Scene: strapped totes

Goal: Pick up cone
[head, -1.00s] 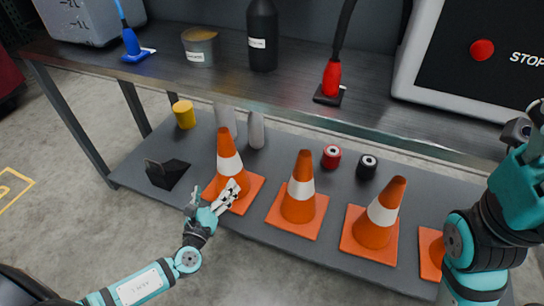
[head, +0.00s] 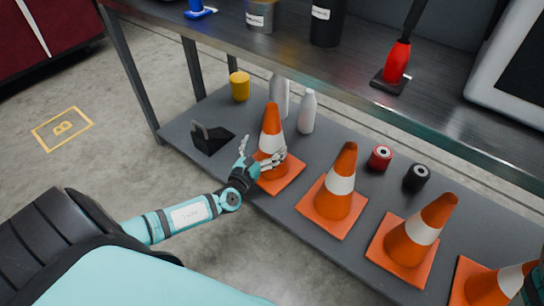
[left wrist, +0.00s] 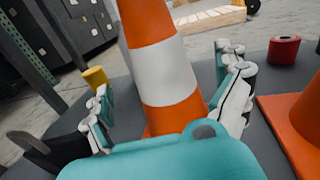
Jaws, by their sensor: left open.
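Several orange cones with a white band stand upright on the lower shelf. The leftmost cone (head: 271,125) is at my left gripper (head: 262,158), which is open with its fingers on either side of the cone's lower part. In the left wrist view this cone (left wrist: 160,62) rises between the two spread fingers (left wrist: 172,105); whether they touch it I cannot tell. A second cone (head: 340,183) and a third cone (head: 413,232) stand to its right, and another cone (head: 490,288) is cut by the right edge. A sliver of my right arm shows there, but its gripper does not.
The lower shelf (head: 275,210) also holds a black holder (head: 210,138), a yellow cylinder (head: 239,86), white bottles (head: 307,111), a red roll (head: 380,157) and a black roll (head: 416,177). The upper shelf (head: 330,65) overhangs behind the cones. Open floor (head: 110,130) lies left.

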